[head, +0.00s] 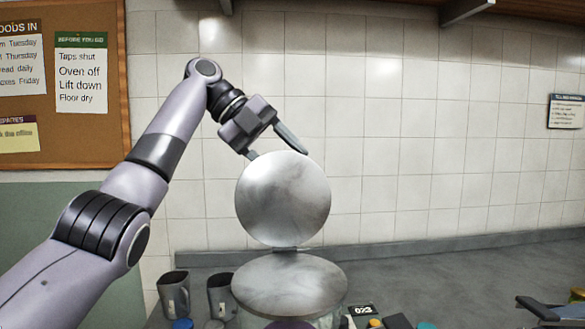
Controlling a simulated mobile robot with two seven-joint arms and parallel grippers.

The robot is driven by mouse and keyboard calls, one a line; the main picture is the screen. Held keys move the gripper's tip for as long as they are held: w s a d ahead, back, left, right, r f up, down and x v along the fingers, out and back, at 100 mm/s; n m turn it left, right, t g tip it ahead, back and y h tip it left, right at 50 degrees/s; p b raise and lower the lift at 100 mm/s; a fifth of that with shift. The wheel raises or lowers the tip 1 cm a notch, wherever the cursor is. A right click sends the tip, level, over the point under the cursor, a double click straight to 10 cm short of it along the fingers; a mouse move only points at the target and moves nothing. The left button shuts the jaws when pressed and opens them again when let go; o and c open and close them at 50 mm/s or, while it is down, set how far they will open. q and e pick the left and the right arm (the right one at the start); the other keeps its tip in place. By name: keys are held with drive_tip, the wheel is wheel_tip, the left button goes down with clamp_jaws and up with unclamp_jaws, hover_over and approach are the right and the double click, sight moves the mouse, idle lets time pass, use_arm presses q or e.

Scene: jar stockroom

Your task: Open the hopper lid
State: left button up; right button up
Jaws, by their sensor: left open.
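The hopper lid (284,199) is a round grey metal disc. It stands upright, hinged at its lower edge to the back of a round metal top (290,284) in the lower middle. My left gripper (278,153) is at the lid's upper edge with its fingers spread and nothing held between them. One finger is at the lid's upper left and the other reaches over its top. I cannot tell whether either finger touches the lid. The hopper's lower body is mostly cut off by the frame.
Two dark mugs (174,295) stand left of the hopper. A small sign reading 023 (362,310) and several small coloured items are at its front right. The grey counter (450,275) is mostly clear to the right. A tiled wall (440,130) is behind.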

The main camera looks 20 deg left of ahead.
use_arm(q)
drive_tip(key=shift+v, duration=2.2)
drive_tip(key=shift+d+r, duration=0.15)
